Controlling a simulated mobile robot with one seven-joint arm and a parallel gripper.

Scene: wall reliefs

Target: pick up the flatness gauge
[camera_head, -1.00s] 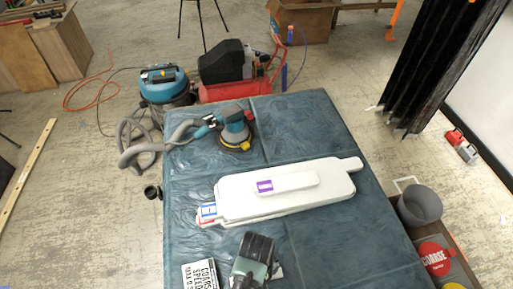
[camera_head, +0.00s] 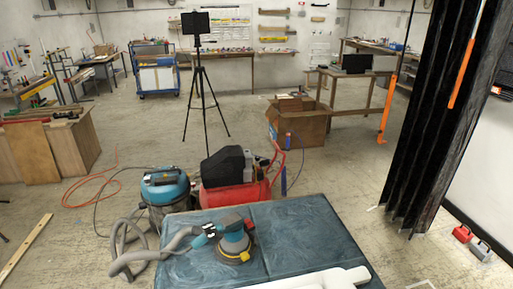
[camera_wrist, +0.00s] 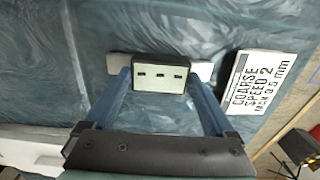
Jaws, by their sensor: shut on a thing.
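In the wrist view my gripper (camera_wrist: 160,82) has its two blue fingers on either side of the flatness gauge (camera_wrist: 161,74). The gauge has a dark box with a pale face bearing three dark marks, and light bar ends stick out to left and right. The fingers are shut on it. Its underside is hidden, so I cannot tell whether it touches the covered table. Neither gripper nor gauge is in the head view.
The blue-green covered table (camera_head: 285,235) holds a sander (camera_head: 233,243) with a hose and a white panel (camera_head: 325,280). A printed card (camera_wrist: 262,82) lies right of the gauge. A vacuum (camera_head: 165,188) and red compressor (camera_head: 235,190) stand behind the table.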

